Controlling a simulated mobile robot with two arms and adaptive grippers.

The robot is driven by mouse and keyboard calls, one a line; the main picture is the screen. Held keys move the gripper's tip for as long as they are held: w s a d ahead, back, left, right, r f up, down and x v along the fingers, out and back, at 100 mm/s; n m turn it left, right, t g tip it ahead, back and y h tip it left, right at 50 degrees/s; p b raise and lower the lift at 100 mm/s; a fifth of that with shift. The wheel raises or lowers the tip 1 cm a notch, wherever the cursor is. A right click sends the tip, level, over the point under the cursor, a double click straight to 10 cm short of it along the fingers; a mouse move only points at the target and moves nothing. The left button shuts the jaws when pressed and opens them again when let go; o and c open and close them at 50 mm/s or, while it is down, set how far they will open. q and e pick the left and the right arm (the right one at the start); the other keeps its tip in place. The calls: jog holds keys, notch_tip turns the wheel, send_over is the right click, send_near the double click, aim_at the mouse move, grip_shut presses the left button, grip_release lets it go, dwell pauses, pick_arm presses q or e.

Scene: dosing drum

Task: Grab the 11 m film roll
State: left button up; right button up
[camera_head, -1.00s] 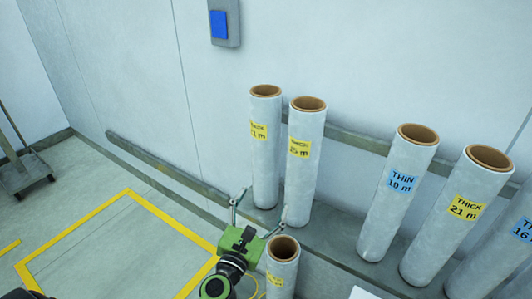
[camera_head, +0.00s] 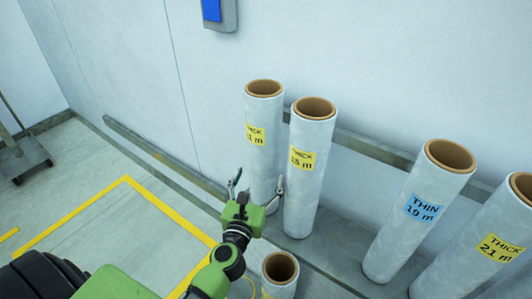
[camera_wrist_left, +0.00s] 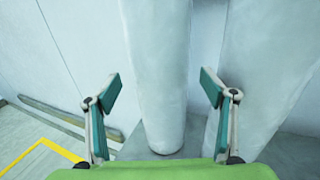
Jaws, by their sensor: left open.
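The leftmost tall film roll (camera_head: 263,140) stands upright by the wall. Its yellow label reads THICK and seems to say 11 m, though the first digit is hard to read. My left gripper (camera_head: 258,177) is open in front of its lower part, with one finger on each side in the picture. In the left wrist view this roll (camera_wrist_left: 158,65) stands between the open fingers, with no clear contact. The THICK 15 m roll (camera_head: 306,185) stands close on its right, near the right finger. My right gripper is not in view.
A THIN 19 m roll (camera_head: 412,230) and a THICK 21 m roll (camera_head: 485,240) stand further right. A short roll (camera_head: 280,275) stands in front, near my left forearm. A grey rail (camera_head: 160,152) runs along the wall. The yellow-marked floor at left is clear.

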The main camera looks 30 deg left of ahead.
pick_arm(q)
jog(key=shift+x, duration=0.8)
jog(key=x, duration=0.4)
jog(key=shift+w+f, duration=0.1)
jog(key=shift+w, duration=0.2)
jog(key=shift+w+a, duration=0.15)
jog(key=shift+w, duration=0.25)
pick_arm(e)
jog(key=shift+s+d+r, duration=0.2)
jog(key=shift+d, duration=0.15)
pick_arm(q)
jog(key=c, duration=1.7)
jog(key=shift+r, duration=0.25)
jog(key=shift+c, duration=0.8)
jog(key=shift+w, duration=0.1)
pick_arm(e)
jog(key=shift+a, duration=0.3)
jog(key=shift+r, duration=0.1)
